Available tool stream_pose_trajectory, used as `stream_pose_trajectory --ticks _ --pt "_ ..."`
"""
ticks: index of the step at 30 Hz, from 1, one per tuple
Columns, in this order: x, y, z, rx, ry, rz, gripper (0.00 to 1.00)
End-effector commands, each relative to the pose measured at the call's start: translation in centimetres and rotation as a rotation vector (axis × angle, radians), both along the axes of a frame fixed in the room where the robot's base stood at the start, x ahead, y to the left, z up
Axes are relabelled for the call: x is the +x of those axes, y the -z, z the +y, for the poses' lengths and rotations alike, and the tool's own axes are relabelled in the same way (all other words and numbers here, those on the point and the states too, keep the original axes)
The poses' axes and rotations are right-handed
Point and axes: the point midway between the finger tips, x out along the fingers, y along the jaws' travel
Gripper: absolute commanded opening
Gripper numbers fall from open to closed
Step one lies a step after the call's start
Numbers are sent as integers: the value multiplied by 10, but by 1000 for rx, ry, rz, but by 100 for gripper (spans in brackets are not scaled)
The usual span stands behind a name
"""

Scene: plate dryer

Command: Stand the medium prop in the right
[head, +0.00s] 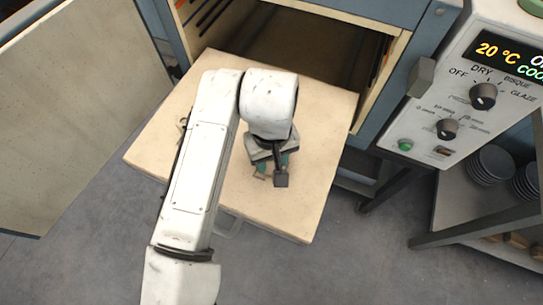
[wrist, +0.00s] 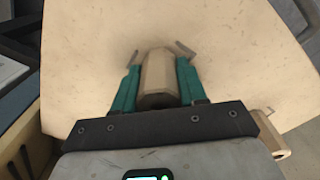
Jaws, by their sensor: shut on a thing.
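My gripper (wrist: 158,62) is shut on a tan faceted post, a prop (wrist: 156,76), which sits between the two teal fingers in the wrist view. I cannot tell from its size whether it is the medium one. In the head view my gripper (head: 273,167) is over the middle right part of the pale pulled-out shelf (head: 305,215), and the post is mostly hidden by the wrist. I cannot tell whether the post touches the shelf. Another small tan piece (wrist: 264,128) shows at the lower right of the wrist view, partly cut off by my gripper body.
The open dryer cabinet (head: 420,20) stands behind the shelf, with its door (head: 80,110) swung out at the left. A control panel (head: 470,95) is at the right. A rack with dark plates (head: 490,165) stands below it. The shelf's front right is clear.

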Motion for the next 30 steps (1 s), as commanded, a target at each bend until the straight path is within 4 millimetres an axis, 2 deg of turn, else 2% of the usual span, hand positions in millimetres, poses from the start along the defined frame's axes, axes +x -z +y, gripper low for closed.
stream_pose_trajectory --ticks 2,3,10,20,23,30 --pt "0 3 0 -1 -1 1 5" --pt "0 2 0 -1 -1 1 45" --pt "0 2 0 0 0 1 67" --pt "0 -3 0 1 1 -1 67" --pt "1 -13 0 1 1 -2 67" --pt "1 -61 0 1 1 -3 67"
